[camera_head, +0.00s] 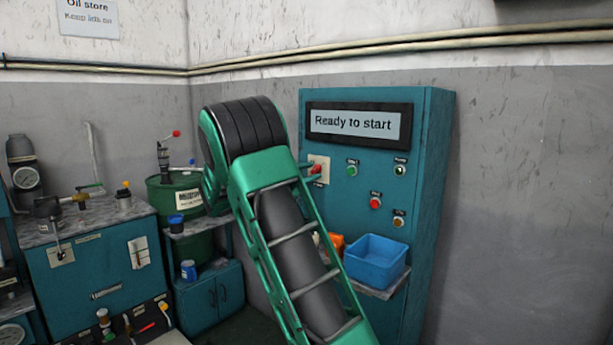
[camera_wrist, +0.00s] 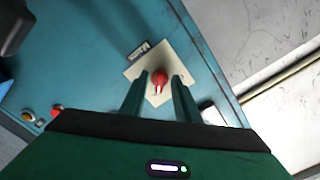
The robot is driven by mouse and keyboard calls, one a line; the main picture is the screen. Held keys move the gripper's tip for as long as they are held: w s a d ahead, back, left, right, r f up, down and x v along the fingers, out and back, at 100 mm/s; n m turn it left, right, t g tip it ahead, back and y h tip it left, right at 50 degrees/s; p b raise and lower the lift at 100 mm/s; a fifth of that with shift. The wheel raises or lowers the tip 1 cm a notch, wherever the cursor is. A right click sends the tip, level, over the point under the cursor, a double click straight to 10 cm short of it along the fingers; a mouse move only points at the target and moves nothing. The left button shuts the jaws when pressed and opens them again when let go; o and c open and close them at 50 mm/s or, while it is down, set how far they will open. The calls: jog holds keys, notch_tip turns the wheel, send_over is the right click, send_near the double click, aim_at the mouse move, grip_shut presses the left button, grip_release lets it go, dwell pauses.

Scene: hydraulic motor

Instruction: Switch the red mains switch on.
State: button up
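The red mains switch (camera_head: 316,169) sits on a cream plate (camera_head: 322,160) on the teal control cabinet (camera_head: 435,200). In the wrist view the red switch (camera_wrist: 159,76) shows a round knob with a small white mark, on the tilted cream plate (camera_wrist: 181,66). My gripper (camera_wrist: 158,88) is open, with one finger on each side of the knob and a visible gap to both. I cannot tell how deep the fingertips reach. In the head view my arm comes from below and partly hides the area left of the switch, with my gripper (camera_head: 310,172) close to it.
The cabinet display (camera_head: 357,123) reads "Ready to start". A green button (camera_head: 352,170), a red button (camera_head: 375,203) and other controls sit right of the switch. A blue bin (camera_head: 376,262) stands on a shelf below. A workbench (camera_head: 95,275) and green drum (camera_head: 172,195) stand left.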

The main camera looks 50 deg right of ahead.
jog(key=a, duration=1)
jog(key=shift+s+a, duration=0.15)
jog(key=shift+s, duration=0.15)
jog(key=shift+f, duration=0.1)
